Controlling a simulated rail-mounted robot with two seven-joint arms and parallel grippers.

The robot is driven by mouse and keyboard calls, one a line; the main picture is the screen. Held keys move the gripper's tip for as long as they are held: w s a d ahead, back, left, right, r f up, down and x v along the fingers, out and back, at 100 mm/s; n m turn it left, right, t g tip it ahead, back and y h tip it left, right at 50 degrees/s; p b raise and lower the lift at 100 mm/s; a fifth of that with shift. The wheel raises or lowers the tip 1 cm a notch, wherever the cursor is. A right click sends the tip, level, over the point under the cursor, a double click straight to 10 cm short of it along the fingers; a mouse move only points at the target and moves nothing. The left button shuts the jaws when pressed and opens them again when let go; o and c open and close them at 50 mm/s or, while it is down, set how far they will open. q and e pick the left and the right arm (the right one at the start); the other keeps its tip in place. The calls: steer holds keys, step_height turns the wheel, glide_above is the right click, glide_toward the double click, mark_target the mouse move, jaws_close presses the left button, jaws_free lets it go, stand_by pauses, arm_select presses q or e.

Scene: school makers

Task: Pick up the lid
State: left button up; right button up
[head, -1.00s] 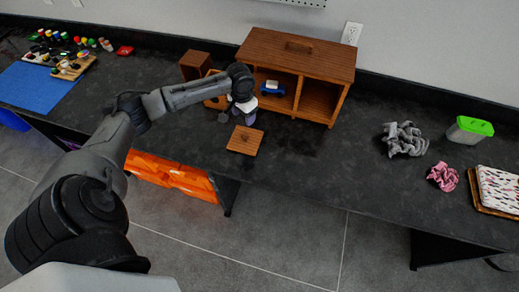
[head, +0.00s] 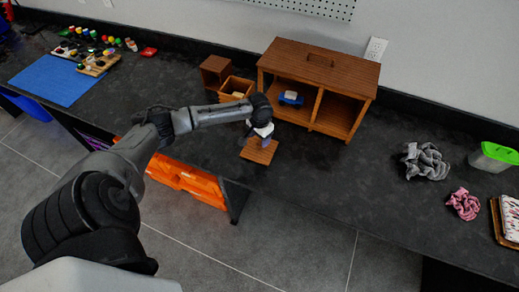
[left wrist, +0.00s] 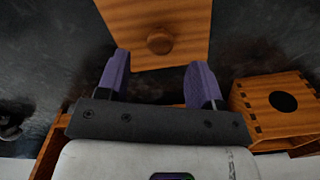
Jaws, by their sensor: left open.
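The lid (head: 258,152) is a small flat wooden square lying on the dark counter near its front edge. In the left wrist view the lid (left wrist: 180,15) shows a round knob (left wrist: 160,40) on top. My left gripper (head: 266,141) is above the far part of the lid and partly covers it in the head view. In the left wrist view its two purple fingers (left wrist: 159,66) are open and empty, with the knob ahead of them and between their lines. The exact height above the lid cannot be told. My right gripper is not in view.
A wooden cabinet (head: 325,68) holds a blue object (head: 291,98). Grey cloth (head: 425,161) and pink cloth (head: 463,203) lie right; the counter between is clear.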

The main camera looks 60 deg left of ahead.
mark_target(259, 144)
arm_select(q)
step_height(259, 144, down, 5)
steer(key=shift+r+b, duration=0.15)
steer(key=shift+b, duration=0.35)
steer(key=c, duration=1)
